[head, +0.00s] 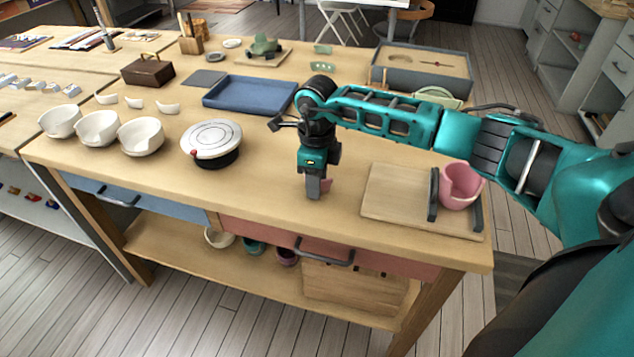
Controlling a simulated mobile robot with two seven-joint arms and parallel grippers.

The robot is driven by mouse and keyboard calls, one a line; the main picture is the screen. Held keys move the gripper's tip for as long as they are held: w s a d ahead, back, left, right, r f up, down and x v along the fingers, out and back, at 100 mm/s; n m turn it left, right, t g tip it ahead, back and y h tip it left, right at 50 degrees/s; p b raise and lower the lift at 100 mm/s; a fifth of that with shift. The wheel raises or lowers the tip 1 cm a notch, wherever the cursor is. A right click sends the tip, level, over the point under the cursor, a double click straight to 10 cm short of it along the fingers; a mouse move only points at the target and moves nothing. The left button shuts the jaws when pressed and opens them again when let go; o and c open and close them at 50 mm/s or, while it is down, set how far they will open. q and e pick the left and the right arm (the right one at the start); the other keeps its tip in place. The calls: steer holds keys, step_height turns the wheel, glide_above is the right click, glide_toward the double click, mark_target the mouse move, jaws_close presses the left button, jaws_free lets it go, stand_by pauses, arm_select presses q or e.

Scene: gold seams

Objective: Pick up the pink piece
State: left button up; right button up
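A small pink piece (326,185) shows beside and partly behind the fingers of my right gripper (314,190), at the front middle of the wooden table. The gripper points straight down with its fingertips at or just above the tabletop. The fingers overlap in this view and hide part of the piece, so I cannot tell whether they are shut on it. A pink bowl (461,188) with a broken rim stands between dark uprights on a wooden board at the right. My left gripper is not in view.
The wooden board (395,196) lies right of the gripper. A white-topped round turntable (211,140) and several white broken bowls (98,128) stand to the left. A blue tray (248,94) lies behind. The tabletop between turntable and gripper is clear.

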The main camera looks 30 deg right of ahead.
jaws_close()
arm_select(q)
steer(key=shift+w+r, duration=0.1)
arm_select(e)
steer(key=shift+r, duration=0.1)
